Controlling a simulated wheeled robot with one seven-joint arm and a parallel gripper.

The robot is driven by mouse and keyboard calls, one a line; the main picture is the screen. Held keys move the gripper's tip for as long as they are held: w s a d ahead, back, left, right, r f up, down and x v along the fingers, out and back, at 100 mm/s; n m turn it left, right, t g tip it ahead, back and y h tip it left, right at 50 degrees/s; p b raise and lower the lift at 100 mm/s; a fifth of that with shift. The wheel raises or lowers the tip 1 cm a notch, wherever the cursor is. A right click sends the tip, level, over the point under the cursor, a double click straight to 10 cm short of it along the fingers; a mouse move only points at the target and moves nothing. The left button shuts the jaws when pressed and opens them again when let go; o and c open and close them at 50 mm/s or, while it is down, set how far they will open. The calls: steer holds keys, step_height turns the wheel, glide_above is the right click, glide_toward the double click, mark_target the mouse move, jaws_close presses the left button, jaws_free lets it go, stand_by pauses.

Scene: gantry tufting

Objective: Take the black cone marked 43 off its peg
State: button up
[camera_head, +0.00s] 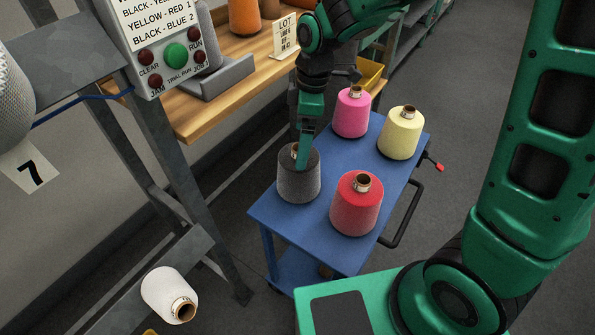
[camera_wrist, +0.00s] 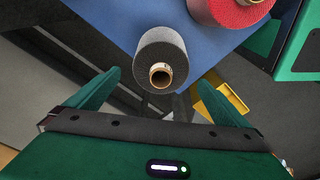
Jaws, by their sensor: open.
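A dark grey-black cone (camera_head: 299,180) stands upright at the near left of a blue cart top (camera_head: 287,222). In the wrist view the cone (camera_wrist: 150,45) shows its tan tube end, facing the camera. No 43 mark is readable on it, and I cannot see a peg under it. My gripper (camera_head: 304,150) is over the cone's top in the head view and hides part of its tube. In the wrist view my gripper (camera_wrist: 158,80) is open, with one green finger on each side of the tube end. I cannot tell whether the fingers touch the cone.
A red cone (camera_head: 356,207), a pink cone (camera_head: 351,115) and a yellow cone (camera_head: 400,135) share the cart. A wooden bench (camera_head: 215,100) with a control panel (camera_head: 160,40) stands to the left. A white cone (camera_head: 167,290) sits low at the left. A yellow bin (camera_head: 370,73) is behind.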

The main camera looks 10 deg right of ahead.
steer(key=shift+a+f, duration=0.2)
steer(key=shift+f, duration=1.15)
steer(key=shift+a+f, duration=0.15)
steer(key=shift+f, duration=1.2)
steer(key=c, duration=1.8)
steer(key=shift+r, duration=0.15)
